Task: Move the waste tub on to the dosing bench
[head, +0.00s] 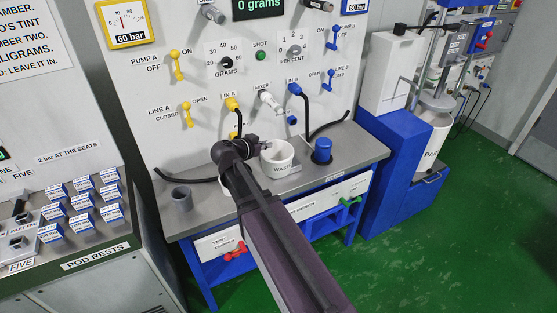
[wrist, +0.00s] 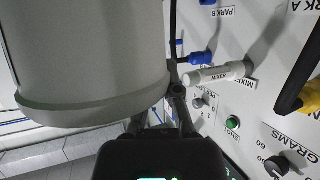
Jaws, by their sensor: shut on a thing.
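The white waste tub (head: 277,165), marked WASTE, is upright over the grey dosing bench (head: 205,222), near the middle of its top. It also fills the upper left of the wrist view (wrist: 85,55). My arm hides part of the bench front.
A blue cylinder (head: 322,150) stands right of the tub, and a grey cup (head: 181,198) stands at the bench's left. Behind rises a panel with yellow valve levers (head: 186,115), a mixer nozzle (head: 270,101) and black hoses (head: 330,124). Open green floor (head: 450,240) lies to the right.

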